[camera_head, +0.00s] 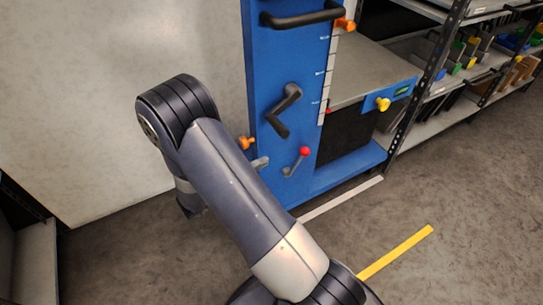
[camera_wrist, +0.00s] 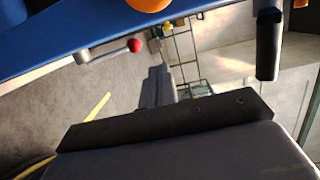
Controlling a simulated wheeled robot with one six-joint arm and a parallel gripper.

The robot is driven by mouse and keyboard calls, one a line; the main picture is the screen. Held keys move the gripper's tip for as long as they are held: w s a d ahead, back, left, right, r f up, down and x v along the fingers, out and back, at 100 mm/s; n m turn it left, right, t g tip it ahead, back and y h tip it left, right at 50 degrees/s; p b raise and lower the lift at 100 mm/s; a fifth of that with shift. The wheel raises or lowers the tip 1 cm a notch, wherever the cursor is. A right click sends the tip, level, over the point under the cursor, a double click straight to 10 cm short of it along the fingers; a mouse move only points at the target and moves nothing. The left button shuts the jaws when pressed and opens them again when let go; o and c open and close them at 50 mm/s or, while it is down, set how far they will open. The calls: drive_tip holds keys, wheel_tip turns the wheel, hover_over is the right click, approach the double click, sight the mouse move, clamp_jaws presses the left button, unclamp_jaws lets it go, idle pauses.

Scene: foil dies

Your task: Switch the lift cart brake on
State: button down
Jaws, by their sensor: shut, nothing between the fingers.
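The blue lift cart (camera_head: 268,75) stands upright in the middle of the head view. A lever with a red ball (camera_head: 304,151) sits low on its front and points up and right. The same red-ball lever (camera_wrist: 133,46) shows in the wrist view, at upper left along the blue frame. No label shows which control is the brake. My gripper (camera_wrist: 165,127) shows as a dark bar along the bottom of the wrist view; it is shut, empty and apart from the lever. In the head view my arm hides most of it.
Shelves with bins (camera_head: 470,60) stand at right. Floor with a yellow stripe (camera_head: 397,252) is clear at lower right.

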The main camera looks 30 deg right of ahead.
drive_tip(key=shift+s+a+r, duration=0.15)
drive_tip(key=shift+a+r, duration=0.15)
drive_tip(key=shift+a, duration=0.3)
drive_tip(key=shift+s+a+r, duration=0.1)
drive_tip(key=shift+a+r, duration=0.2)
drive_tip(key=shift+a, duration=0.3)
drive_tip(key=b, duration=0.6)
hover_over(297, 163)
drive_tip(key=a, duration=0.5)
drive_tip(key=shift+s+f, duration=0.2)
drive_tip(key=shift+f, duration=1.35)
drive_tip(key=shift+s+f, duration=0.15)
drive_tip(key=shift+f, duration=1.35)
drive_tip(key=shift+r+p, duration=0.1)
drive_tip(key=shift+p, duration=0.2)
